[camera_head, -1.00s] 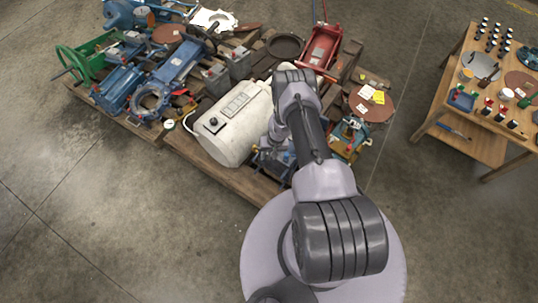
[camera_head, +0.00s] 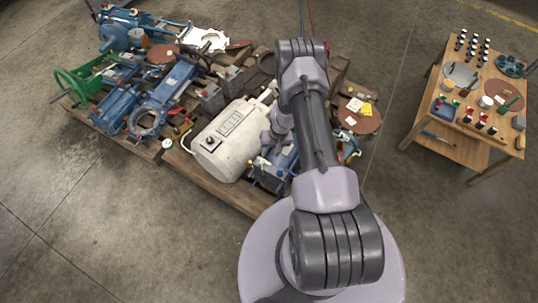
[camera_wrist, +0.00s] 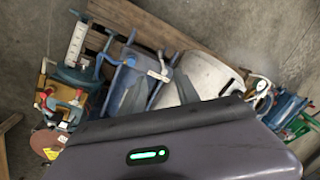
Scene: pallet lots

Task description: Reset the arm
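My arm rises from the round base in the head view and reaches over the pallets, bent at a dark elbow. My gripper is mostly hidden behind the arm there. In the wrist view two grey finger shapes of my gripper (camera_wrist: 160,92) stand apart with nothing seen held between them. Below them is a dark housing with a green light. Beneath the gripper are a blue machine part (camera_head: 276,168) and a white cylindrical motor (camera_head: 228,150); the motor also shows in the wrist view (camera_wrist: 212,72).
Wooden pallets (camera_head: 215,187) carry blue machines, a green-wheeled machine (camera_head: 75,85), grey boxes and a rusty disc with yellow notes (camera_head: 358,122). A wooden table (camera_head: 440,97) with small parts stands at right. Concrete floor is clear at left and between pallet and table.

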